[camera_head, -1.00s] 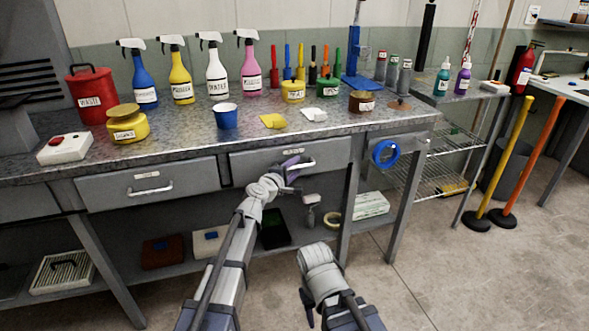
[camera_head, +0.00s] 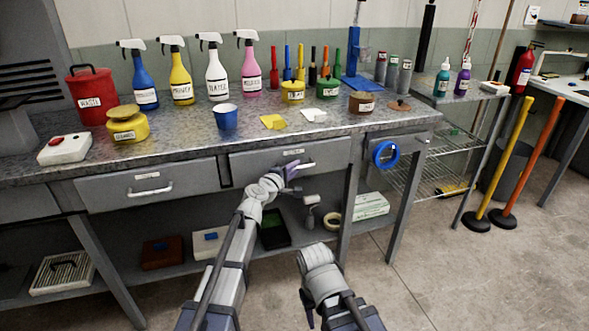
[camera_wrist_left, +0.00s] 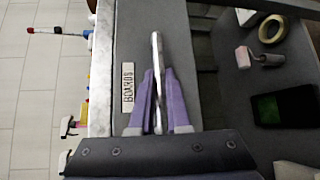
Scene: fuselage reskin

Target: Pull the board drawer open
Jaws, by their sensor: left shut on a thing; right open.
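The board drawer (camera_head: 255,165) is the grey drawer under the middle of the workbench, and its front looks flush with the bench. In the left wrist view its front (camera_wrist_left: 128,40) carries a label (camera_wrist_left: 127,88) reading BOARDS. Its pale bar handle (camera_wrist_left: 157,55) passes between the purple fingers of my left gripper (camera_wrist_left: 158,100). My left gripper (camera_head: 296,168) is shut on this handle and covers part of it in the head view. My right gripper (camera_head: 307,310) is low in front of the bench, apart from the drawer, mostly hidden by its own arm.
A second drawer (camera_head: 150,187) sits to the left. Spray bottles, a blue cup (camera_head: 226,117) and jars stand on the bench top (camera_head: 190,140). The lower shelf holds a black tray (camera_head: 274,229) and a tape roll (camera_head: 333,219). The floor in front is clear.

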